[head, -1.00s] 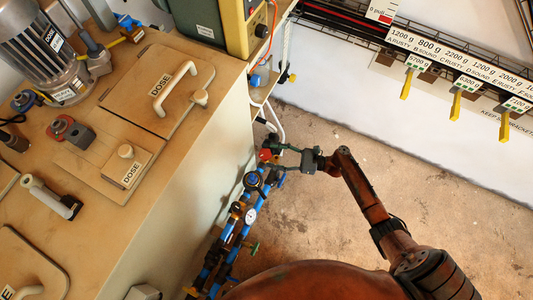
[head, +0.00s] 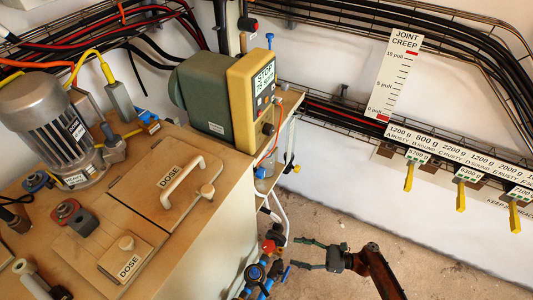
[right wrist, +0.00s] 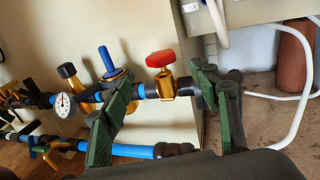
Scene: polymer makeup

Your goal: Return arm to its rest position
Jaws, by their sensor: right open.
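My right gripper (head: 298,253) is at the bottom centre of the head view, its green-padded fingers apart and pointing left. It is empty. Its rust-brown arm comes up from the lower right. A red valve handle (head: 269,246) on the blue pipework lies just left of the fingertips, with a small gap. In the right wrist view the open fingers (right wrist: 163,85) stand on either side of the red handle (right wrist: 160,59) and its brass valve body, which look beyond the tips. My left gripper is not in view.
A beige cabinet (head: 215,235) with a hatch, a motor (head: 58,125) and a green-yellow unit (head: 225,95) fills the left. Blue pipes with a gauge (right wrist: 64,104) run beside it. Yellow-tagged hangers (head: 460,195) line the wall at right. Open floor (head: 440,265) lies below them.

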